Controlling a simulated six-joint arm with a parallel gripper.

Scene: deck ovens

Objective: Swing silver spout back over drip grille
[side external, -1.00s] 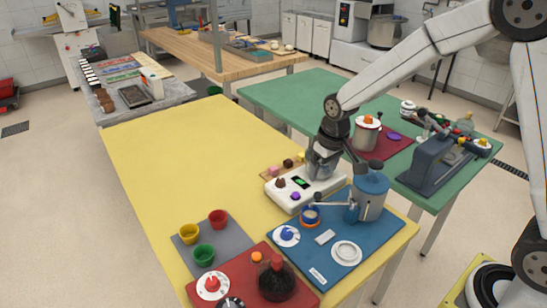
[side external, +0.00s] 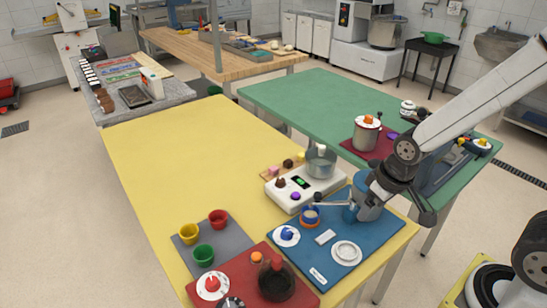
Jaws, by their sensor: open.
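The silver spout (side external: 332,199) is a thin arm with a dark end. It sticks out to the left from the blue and grey dispenser (side external: 368,208) on the blue mat. My gripper (side external: 427,214) is open, at the dispenser's right side, and my wrist hides the dispenser's top. Contact cannot be told.
A white scale (side external: 300,190) with a metal pot (side external: 321,161) stands behind the spout. A red mat (side external: 243,277) with a dark flask (side external: 276,282) lies at the front left. A pot with a red-orange knob (side external: 366,134) stands behind my wrist. The yellow table's far left is clear.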

